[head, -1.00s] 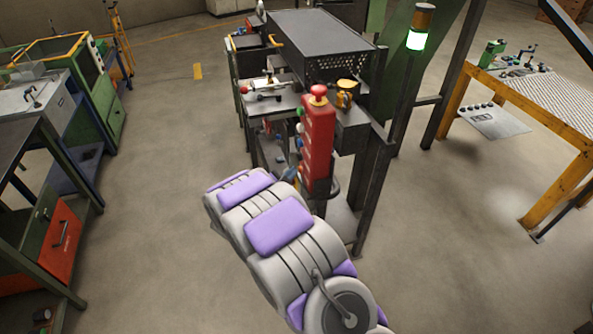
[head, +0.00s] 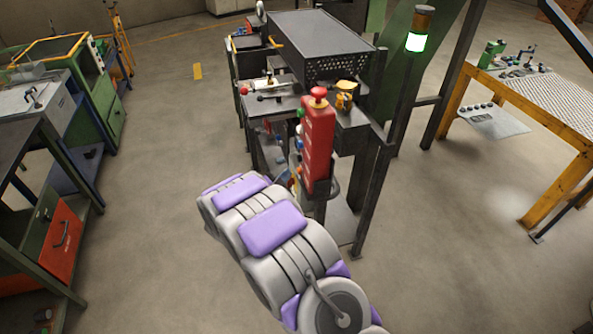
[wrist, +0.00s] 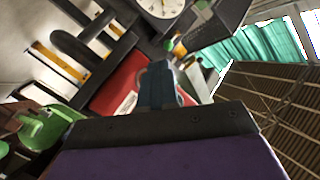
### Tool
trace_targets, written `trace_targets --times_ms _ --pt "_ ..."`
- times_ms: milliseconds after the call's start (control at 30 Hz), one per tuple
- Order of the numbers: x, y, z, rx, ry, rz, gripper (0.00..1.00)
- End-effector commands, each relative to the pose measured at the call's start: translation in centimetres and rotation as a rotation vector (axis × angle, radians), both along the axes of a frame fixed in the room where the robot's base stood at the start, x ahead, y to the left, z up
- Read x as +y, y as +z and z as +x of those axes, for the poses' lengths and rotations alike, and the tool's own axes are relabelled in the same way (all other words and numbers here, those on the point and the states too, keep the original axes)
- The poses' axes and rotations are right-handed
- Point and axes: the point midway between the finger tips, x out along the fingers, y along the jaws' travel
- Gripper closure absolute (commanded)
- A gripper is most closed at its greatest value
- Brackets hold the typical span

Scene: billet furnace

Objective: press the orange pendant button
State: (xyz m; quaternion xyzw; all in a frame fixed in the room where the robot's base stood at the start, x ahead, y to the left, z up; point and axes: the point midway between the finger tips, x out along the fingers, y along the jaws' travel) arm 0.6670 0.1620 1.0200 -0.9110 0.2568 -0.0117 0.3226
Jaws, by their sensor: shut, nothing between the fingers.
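The red pendant (head: 319,145) hangs upright beside the dark machine stand, with a red mushroom button on top. Small coloured buttons run along its left side, seen edge-on in the head view; I cannot pick out the orange one for certain. My gripper is mostly hidden beyond my arm in the head view, near the pendant's lower left. In the wrist view my gripper (wrist: 160,78) is shut and empty, its dark blue fingers in front of the red pendant body (wrist: 118,82). Whether the fingertips touch the pendant cannot be told.
The dark machine (head: 310,45) and its stand are behind the pendant. A post with a lit green-white lamp (head: 416,42) stands to the right. A yellow-framed table (head: 545,115) is at far right. Green cabinets (head: 100,90) line the left. The floor between is clear.

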Motion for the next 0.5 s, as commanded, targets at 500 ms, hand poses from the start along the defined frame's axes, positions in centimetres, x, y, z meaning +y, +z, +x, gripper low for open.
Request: trace_targets --times_ms 500 --pt "2.2 0.0 -0.7 0.002 0.002 -0.002 1.0"
